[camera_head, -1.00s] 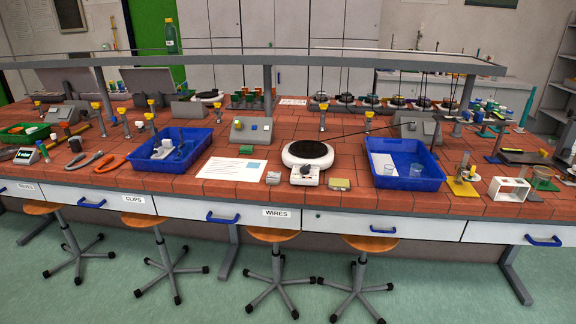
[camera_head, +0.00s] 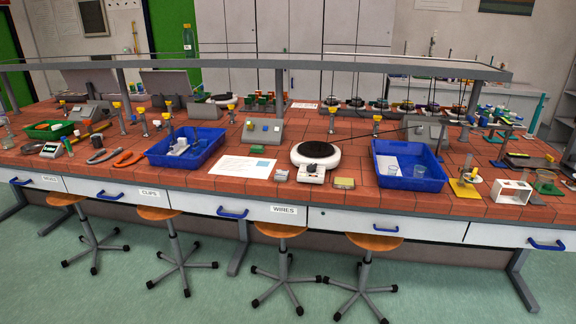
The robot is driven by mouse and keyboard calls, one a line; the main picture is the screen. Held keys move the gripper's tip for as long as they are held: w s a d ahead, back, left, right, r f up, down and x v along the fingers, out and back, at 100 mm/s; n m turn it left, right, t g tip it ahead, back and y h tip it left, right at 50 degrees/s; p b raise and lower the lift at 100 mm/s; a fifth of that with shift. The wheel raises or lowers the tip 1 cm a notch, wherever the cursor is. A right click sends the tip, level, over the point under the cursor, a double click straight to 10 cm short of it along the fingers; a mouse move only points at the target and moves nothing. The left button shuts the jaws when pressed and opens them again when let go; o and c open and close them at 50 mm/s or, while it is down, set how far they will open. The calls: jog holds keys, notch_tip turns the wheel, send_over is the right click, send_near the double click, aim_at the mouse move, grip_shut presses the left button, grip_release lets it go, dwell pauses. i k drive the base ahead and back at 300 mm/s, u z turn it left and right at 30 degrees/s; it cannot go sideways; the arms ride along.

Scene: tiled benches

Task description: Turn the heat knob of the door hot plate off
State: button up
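A white hot plate (camera_head: 316,157) with a round black top stands near the front edge of the tiled bench, between the two blue trays. Its front control panel with small knobs (camera_head: 312,172) faces me; the knob settings are too small to read. A second hot plate (camera_head: 224,99) with a dark top stands farther back on the bench, left of centre. Which of them is the door hot plate I cannot tell from the picture. My gripper is not in view.
Blue trays (camera_head: 191,159) (camera_head: 432,182) flank the front hot plate. A paper sheet (camera_head: 242,167) and small blocks (camera_head: 344,183) lie near it. Stools (camera_head: 374,242) stand before the bench's drawers. A shelf rail (camera_head: 250,63) spans above. The green floor (camera_head: 450,290) is clear in front.

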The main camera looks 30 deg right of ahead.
aim_at(311, 168)
jog(key=u, duration=0.35)
jog(key=i, duration=1)
jog(key=u, duration=0.1)
jog(key=k, duration=0.95)
jog(key=z, duration=0.15)
jog(key=i, duration=0.75)
